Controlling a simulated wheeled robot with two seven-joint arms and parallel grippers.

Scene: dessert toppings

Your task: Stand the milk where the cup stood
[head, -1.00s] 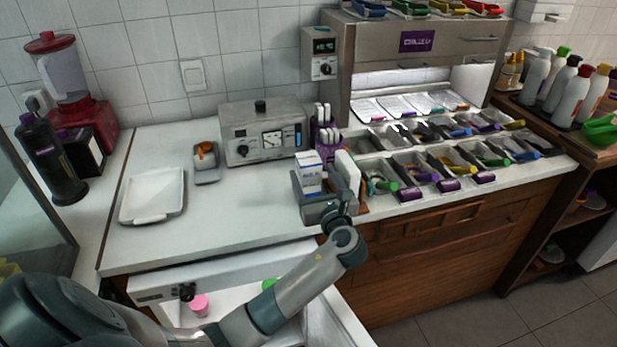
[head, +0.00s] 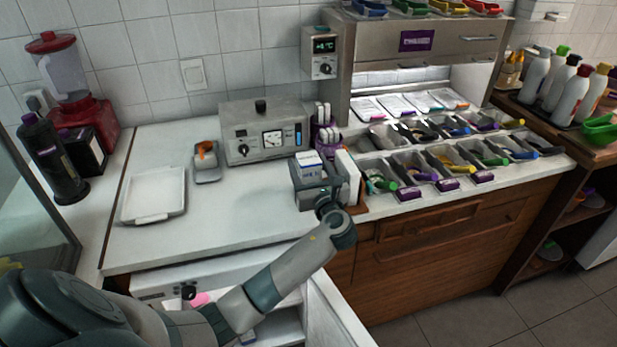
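The milk looks to be the white carton with a blue label (head: 310,160), upright near the front right of the white counter. My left gripper (head: 313,176) reaches it from the front, with dark fingers around its lower part. The arm and fingers hide the carton's base, and I cannot tell whether the fingers press on it. A pink cup-like item (head: 200,299) shows in the open drawer or fridge below the counter, partly hidden by my arm. My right gripper is not in view.
A white tray (head: 153,215) and a small grey stand with an orange item (head: 206,150) are at the left of the counter. A grey machine (head: 240,135) stands behind. Topping bins (head: 405,165) crowd the right. The counter's middle is clear.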

